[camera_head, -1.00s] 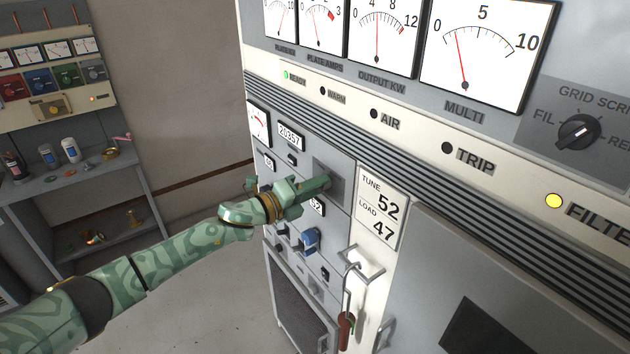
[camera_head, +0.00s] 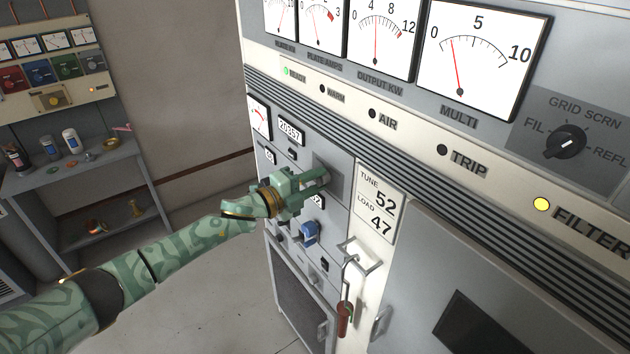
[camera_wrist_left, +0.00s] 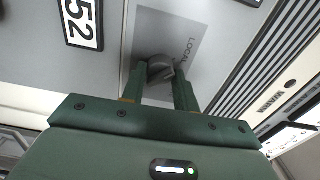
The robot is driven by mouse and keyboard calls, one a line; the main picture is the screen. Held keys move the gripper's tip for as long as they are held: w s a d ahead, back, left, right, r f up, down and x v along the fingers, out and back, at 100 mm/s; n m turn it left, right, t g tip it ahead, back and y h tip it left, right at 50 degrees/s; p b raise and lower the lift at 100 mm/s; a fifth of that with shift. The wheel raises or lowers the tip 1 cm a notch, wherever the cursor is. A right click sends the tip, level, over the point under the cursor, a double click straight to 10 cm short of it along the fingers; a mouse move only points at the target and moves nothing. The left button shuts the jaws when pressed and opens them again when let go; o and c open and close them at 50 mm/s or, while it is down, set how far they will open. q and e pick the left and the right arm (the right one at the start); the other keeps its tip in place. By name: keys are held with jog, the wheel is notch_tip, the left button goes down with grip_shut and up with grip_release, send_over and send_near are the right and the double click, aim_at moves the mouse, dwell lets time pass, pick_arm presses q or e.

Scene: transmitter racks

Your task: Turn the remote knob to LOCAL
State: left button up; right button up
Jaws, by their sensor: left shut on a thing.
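The remote knob (camera_wrist_left: 160,68) is a grey knob on a darker grey plate (camera_wrist_left: 200,22) in the left wrist view. The word LOCAL is printed on that plate, beside the knob; other lettering is hidden. My left gripper (camera_wrist_left: 160,82) has its two green fingers on either side of the knob, shut on it. In the head view my left gripper (camera_head: 318,178) reaches the same plate (camera_head: 334,182) on the rack front, and its fingers hide the knob. My right gripper is not in view.
A blue knob (camera_head: 309,232) sits below my gripper. A TUNE/LOAD label (camera_head: 378,205) and a handle with a red-gripped tool (camera_head: 345,318) are to the right. A shelf bench (camera_head: 85,165) with bottles stands at the far left. Open floor lies between.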

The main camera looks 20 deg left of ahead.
pick_arm(q)
jog(key=o, duration=1)
jog(key=shift+c, duration=0.2)
jog(key=shift+a, duration=0.1)
jog(key=b+v, duration=0.4)
jog(key=v, duration=1.2)
jog(key=shift+s+a+f, duration=0.1)
